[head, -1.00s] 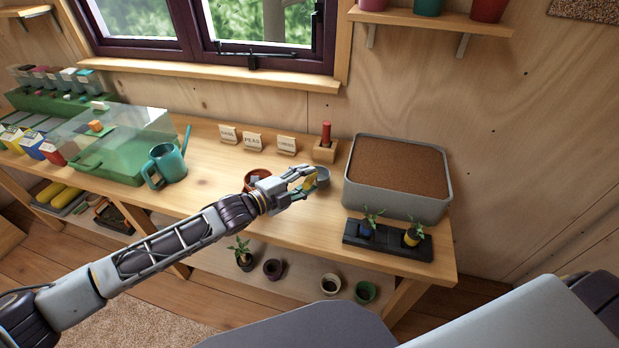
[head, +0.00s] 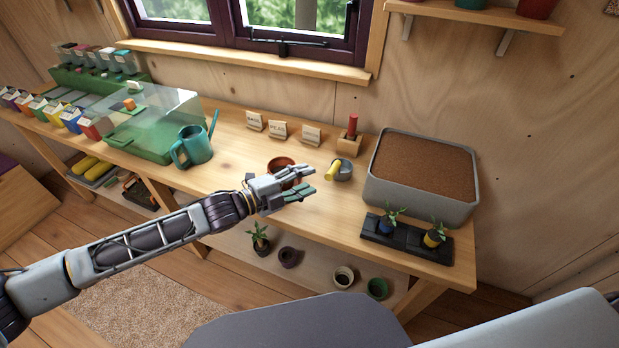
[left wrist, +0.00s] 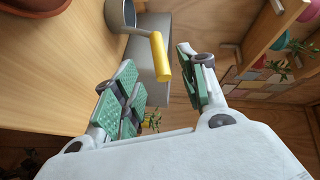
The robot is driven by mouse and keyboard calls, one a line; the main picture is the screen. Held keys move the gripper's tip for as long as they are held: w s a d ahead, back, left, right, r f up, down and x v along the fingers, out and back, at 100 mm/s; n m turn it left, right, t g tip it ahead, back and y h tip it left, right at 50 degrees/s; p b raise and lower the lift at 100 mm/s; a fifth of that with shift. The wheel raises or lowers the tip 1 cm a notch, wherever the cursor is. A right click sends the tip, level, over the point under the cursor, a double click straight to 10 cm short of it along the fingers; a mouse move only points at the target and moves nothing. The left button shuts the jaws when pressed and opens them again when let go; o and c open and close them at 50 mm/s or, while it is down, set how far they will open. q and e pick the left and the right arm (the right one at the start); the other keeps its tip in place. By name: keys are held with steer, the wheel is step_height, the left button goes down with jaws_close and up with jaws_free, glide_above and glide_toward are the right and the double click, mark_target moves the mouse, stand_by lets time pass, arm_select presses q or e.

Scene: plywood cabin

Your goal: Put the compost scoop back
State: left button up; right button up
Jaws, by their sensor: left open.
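The compost scoop, a grey cup (head: 343,172) with a yellow handle (head: 333,170), sits on the wooden bench just left of the grey compost tub (head: 420,191). Its handle points towards my side; in the left wrist view the cup (left wrist: 120,16) is at the top and the handle (left wrist: 160,56) reaches towards the fingers. My left gripper (head: 306,182) is open and empty, a little short of the handle, with a gap between them. In the left wrist view its green-padded fingers (left wrist: 162,84) are spread apart. My right gripper is not in view.
A terracotta pot (head: 283,168) stands just behind my left gripper. A wooden block with a red-handled tool (head: 350,142) and several label cards (head: 278,130) are at the back. A black tray with two seedlings (head: 404,246) lies at the front right. A teal watering can (head: 193,146) stands left.

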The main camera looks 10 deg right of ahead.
arm_select(q)
steer(key=shift+s+a, duration=0.2)
steer(key=shift+a, duration=0.2)
